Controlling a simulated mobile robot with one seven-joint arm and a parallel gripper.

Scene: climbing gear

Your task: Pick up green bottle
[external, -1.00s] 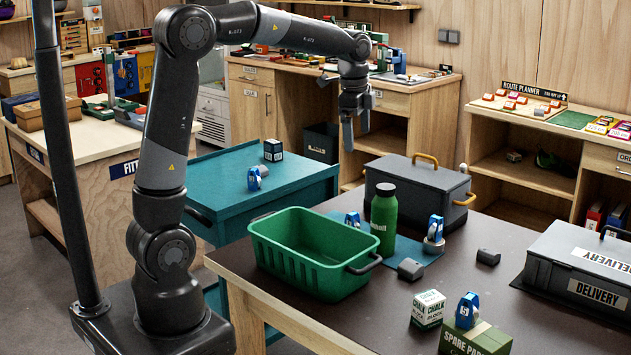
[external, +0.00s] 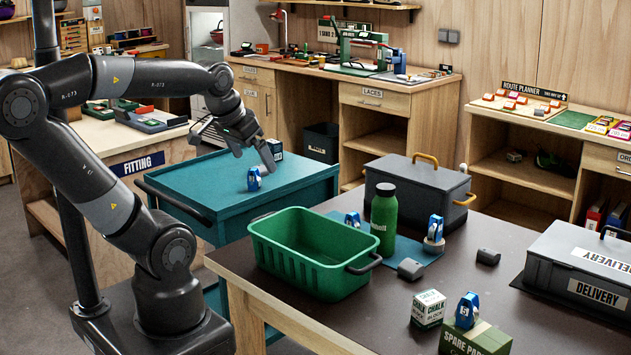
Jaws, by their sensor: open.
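The green bottle (external: 384,216) with a dark cap stands upright on the dark table, behind the right end of the green crate. A blue-and-white item stands on either side of it. My gripper (external: 256,162) is open and empty.
The green crate (external: 268,243) stands empty on the table between my arm and the bottle. A dark lidded box (external: 418,187) with a yellow handle is behind the bottle. A chalk box (external: 428,309) and a delivery case (external: 590,267) stand at the right.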

